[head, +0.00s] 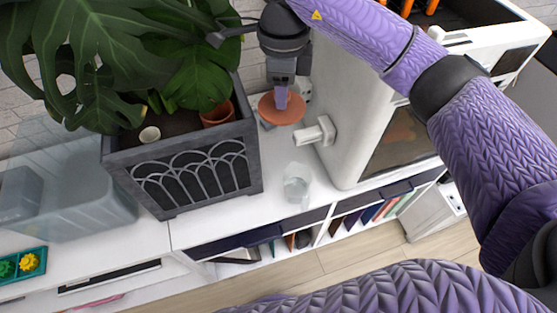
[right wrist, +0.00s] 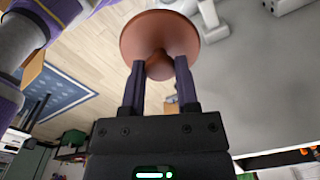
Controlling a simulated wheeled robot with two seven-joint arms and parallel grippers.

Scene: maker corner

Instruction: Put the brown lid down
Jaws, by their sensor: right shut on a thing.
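The brown lid (head: 277,118) is a round reddish-brown disc with a knob, between the dark planter and the white machine at the back of the white cabinet top. My right gripper (head: 282,98) points down from above and is shut on the lid's knob. In the right wrist view the lid (right wrist: 158,32) is beyond the fingertips, with its knob between the fingers of the right gripper (right wrist: 160,75). I cannot tell whether the lid touches the surface under it. My left gripper is not in view.
A dark planter (head: 190,175) with a large leafy plant and a brown pot (head: 218,115) stands left of the lid. A white machine (head: 355,110) stands close on the right. A clear glass (head: 297,185) stands in front. A translucent box (head: 70,195) is at the left.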

